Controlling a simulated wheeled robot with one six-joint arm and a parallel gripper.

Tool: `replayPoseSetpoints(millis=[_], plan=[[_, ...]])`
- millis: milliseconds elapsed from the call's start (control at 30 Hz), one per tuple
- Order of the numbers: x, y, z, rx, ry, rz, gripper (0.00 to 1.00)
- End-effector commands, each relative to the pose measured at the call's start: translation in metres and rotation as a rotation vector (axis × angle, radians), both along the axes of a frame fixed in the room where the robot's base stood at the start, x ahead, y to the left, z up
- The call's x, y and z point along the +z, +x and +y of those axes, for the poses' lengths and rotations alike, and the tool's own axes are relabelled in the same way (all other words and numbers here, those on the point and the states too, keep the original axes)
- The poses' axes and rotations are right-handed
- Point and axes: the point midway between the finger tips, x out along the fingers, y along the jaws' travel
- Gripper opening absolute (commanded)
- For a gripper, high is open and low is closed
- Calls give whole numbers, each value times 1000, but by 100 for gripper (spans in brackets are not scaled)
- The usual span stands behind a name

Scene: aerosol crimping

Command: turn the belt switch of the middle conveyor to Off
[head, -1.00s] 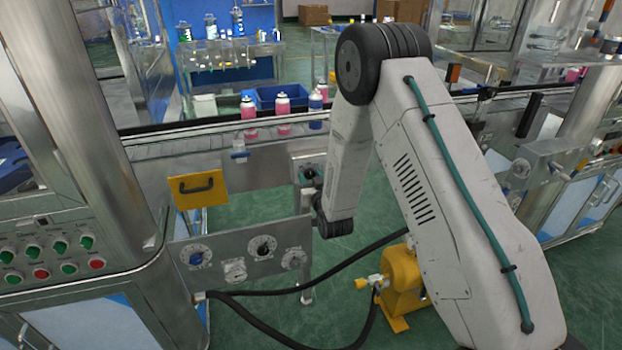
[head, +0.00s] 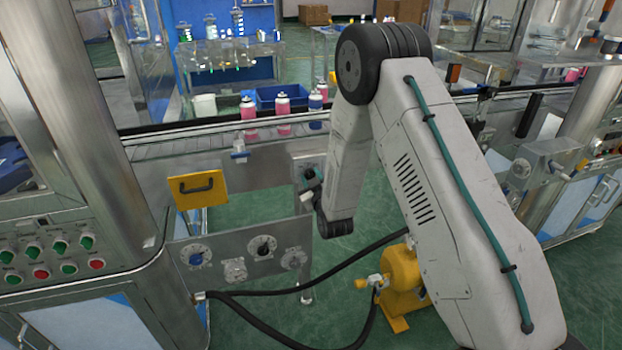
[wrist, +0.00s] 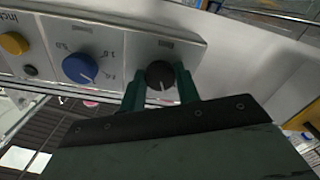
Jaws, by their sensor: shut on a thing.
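The belt switch is a black knob (wrist: 159,74) with a pale pointer mark, on a grey panel (wrist: 205,50) in the wrist view. The mark points towards my gripper, at the bottom of the picture. My gripper (wrist: 160,84) has its two green fingers on either side of the knob and is shut on it. The panel's labels appear upside down, and the one above the knob is too small to read. In the head view, my gripper (head: 312,183) is at the control box (head: 301,160) under the conveyor (head: 205,146); my arm partly hides it.
On the same panel are a blue dial (wrist: 80,68) and a yellow button (wrist: 14,43). A lower plate with dials (head: 232,252), a yellow handled panel (head: 197,188), black hoses (head: 262,291) and a yellow pump (head: 403,285) are near my arm.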

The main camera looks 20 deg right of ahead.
Motion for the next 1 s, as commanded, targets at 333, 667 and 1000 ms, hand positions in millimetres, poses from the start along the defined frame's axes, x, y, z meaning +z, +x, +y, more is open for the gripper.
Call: replayPoseSetpoints(millis=[333,667,1000], plan=[[0,0,0,0,-277,1,9],[0,0,0,0,-424,1,9],[0,-1,0,1,-458,2,9]])
